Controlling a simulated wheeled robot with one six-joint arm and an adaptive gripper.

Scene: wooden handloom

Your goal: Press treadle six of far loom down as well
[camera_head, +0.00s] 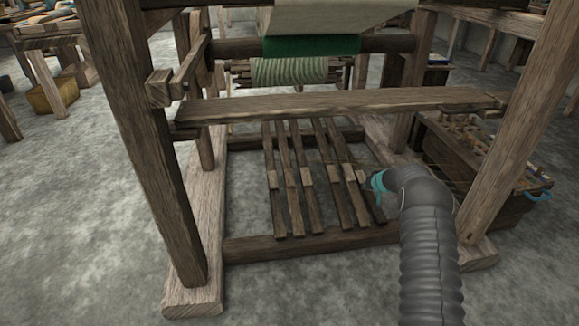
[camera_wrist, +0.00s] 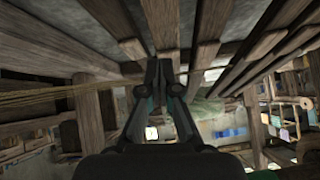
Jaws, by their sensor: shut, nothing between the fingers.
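The loom's treadles (camera_head: 307,195) are several long dark wooden bars side by side inside the base frame, each with a lighter block near its middle. The rightmost bar (camera_head: 373,208), which I take as treadle six, is partly hidden by my gripper and arm. My gripper (camera_head: 378,181) shows as a small teal part at the right edge of the treadles. In the wrist view my gripper (camera_wrist: 159,68) is shut and empty, with its fingertips close to wooden bars (camera_wrist: 156,22). I cannot tell whether it touches the treadle or how far that treadle is down.
A wide plank (camera_head: 335,103) crosses the loom above the treadles. Thick posts stand left (camera_head: 150,140) and right (camera_head: 515,130). A wooden chest (camera_head: 480,160) with loose items stands at the right. Thin cords (camera_wrist: 60,94) run across the left of the wrist view. Floor at the left (camera_head: 80,190) is clear.

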